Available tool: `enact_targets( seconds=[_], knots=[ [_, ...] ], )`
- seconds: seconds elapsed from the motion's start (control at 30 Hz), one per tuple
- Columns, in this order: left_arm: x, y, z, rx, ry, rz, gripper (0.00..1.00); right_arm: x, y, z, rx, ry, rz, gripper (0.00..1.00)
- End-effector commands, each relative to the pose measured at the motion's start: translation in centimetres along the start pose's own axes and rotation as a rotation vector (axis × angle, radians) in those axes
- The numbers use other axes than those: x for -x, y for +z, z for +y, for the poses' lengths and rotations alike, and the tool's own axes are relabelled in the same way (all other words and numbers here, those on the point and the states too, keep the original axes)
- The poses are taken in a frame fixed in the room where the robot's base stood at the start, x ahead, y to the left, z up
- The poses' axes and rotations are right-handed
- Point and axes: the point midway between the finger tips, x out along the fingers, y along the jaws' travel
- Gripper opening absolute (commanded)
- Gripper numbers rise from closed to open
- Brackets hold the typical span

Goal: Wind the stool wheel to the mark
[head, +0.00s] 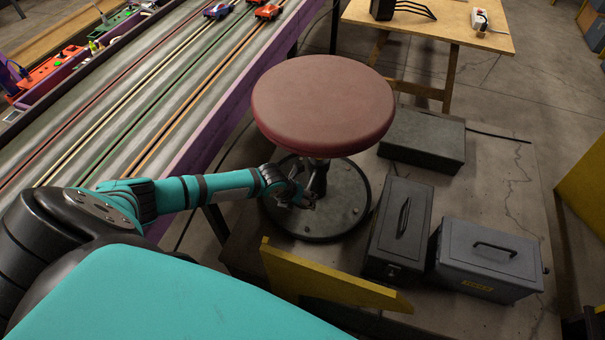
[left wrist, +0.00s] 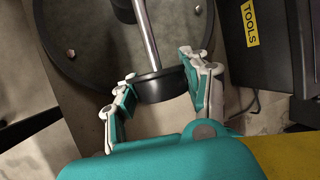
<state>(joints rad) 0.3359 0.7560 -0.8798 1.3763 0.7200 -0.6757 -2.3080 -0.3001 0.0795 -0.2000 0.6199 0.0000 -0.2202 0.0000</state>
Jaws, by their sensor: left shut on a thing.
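The stool has a round dark red seat (head: 322,105) on a thin column above a round black bolted base (head: 340,215). My left gripper (head: 306,196) is under the seat, at the column just above the base. In the left wrist view its two fingers are on either side of a short black wheel (left wrist: 160,85), shut on it. A silver rod (left wrist: 146,35) runs from the wheel toward the top of that view, past the base (left wrist: 90,45). I cannot make out a mark in either view. My right gripper is not in view.
Dark metal boxes (head: 398,225) and a grey toolbox (head: 487,262) stand right of the stool. A yellow board (head: 330,281) stands in front. The slot track (head: 135,95) with two small cars fills the left. A wooden table (head: 430,25) stands behind.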

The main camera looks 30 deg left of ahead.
Motion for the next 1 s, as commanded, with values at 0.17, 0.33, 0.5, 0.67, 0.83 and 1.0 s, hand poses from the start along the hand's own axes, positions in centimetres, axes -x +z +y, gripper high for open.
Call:
enact_targets(
  seconds=[0.17, 0.33, 0.5, 0.67, 0.83, 1.0],
  knots=[
    [0.0, 0.1, 0.1, -0.002, 0.001, -0.002, 0.15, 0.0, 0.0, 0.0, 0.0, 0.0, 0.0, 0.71],
    [0.0, 0.1, 0.1, -0.002, 0.002, -0.002, 0.53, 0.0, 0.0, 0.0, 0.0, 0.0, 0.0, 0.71],
    [0.0, 0.1, 0.1, -0.002, 0.002, -0.001, 0.71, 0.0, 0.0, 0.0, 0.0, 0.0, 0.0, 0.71],
    [0.0, 0.0, 0.0, -0.002, 0.001, 0.0, 0.71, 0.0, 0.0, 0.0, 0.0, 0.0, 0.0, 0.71],
    [0.6, 0.1, 0.1, -0.003, 0.002, -0.001, 0.71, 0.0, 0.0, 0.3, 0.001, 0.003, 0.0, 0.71],
    [3.1, 0.1, 0.1, -0.005, 0.002, -0.002, 0.71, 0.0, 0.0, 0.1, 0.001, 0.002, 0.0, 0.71]
  ],
)
